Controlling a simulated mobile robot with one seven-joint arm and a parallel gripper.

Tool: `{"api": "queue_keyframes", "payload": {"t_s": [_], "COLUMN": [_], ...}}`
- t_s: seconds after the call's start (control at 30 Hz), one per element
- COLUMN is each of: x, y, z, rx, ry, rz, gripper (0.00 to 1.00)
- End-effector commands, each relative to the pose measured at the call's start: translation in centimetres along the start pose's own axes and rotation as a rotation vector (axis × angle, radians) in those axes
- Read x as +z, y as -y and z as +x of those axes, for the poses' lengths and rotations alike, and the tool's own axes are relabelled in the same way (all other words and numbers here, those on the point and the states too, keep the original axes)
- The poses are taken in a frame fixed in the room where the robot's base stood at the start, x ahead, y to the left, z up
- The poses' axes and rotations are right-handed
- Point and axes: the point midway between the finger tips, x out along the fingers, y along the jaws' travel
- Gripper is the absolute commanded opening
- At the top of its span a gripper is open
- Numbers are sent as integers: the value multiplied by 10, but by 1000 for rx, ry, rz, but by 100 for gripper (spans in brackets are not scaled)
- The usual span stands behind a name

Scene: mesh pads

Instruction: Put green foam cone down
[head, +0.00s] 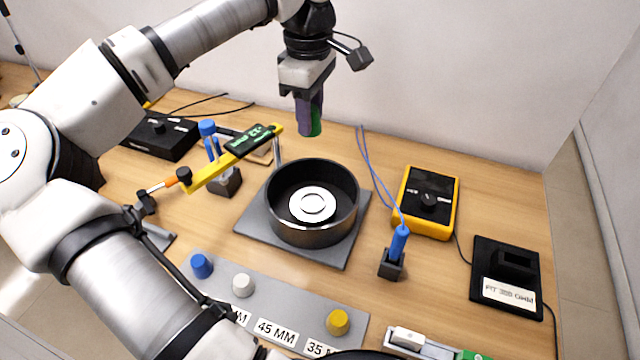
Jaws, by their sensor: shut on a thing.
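My gripper (309,112) is at the upper middle of the head view, pointing down, well above the table. It is shut on the green foam cone (316,128). Only a green strip of the cone shows beside and below the dark purple fingers; the rest is hidden. The cone is in the air behind and above a round black dish (312,234), apart from it.
The dish, with a white disc (312,204) inside, stands on a grey plate (262,238). A grey labelled strip (290,308) in front bears blue, white and yellow pieces. A yellow meter (427,203) and blue probe (398,243) stand right. A yellow digital gauge (235,156) is left.

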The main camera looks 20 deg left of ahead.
Motion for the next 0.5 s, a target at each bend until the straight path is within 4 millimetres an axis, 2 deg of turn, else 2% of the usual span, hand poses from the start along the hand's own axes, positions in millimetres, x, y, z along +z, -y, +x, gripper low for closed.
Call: {"api": "queue_keyframes", "payload": {"t_s": [0.17,0.5], "x": [0,0], "y": [1,1], "z": [13,88], "rx": [-1,-1], "ry": [0,0], "rz": [-3,-3], "gripper": [13,13]}}
